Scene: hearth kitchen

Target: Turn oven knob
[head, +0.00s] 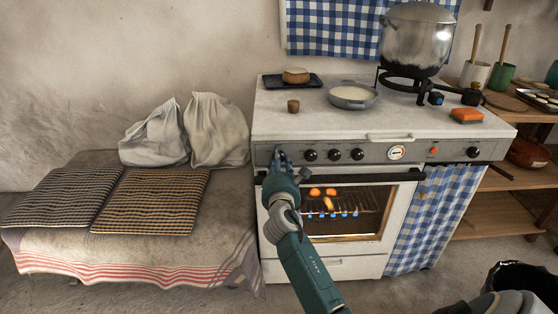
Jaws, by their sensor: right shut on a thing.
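The white oven (292,262) stands in the middle of the head view, with a grey control panel (380,153) along its upper front. Black knobs (334,154) sit on the panel left of a round dial (396,152), and one more knob (473,152) is at the far right. My right gripper (279,157) is at the panel's left end, shut on a knob there. My left gripper is not in view.
Blue flames and orange glowing food show through the oven window (340,211). A big pot (418,38) is on a burner. A cloth-covered bench (150,241) is at left.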

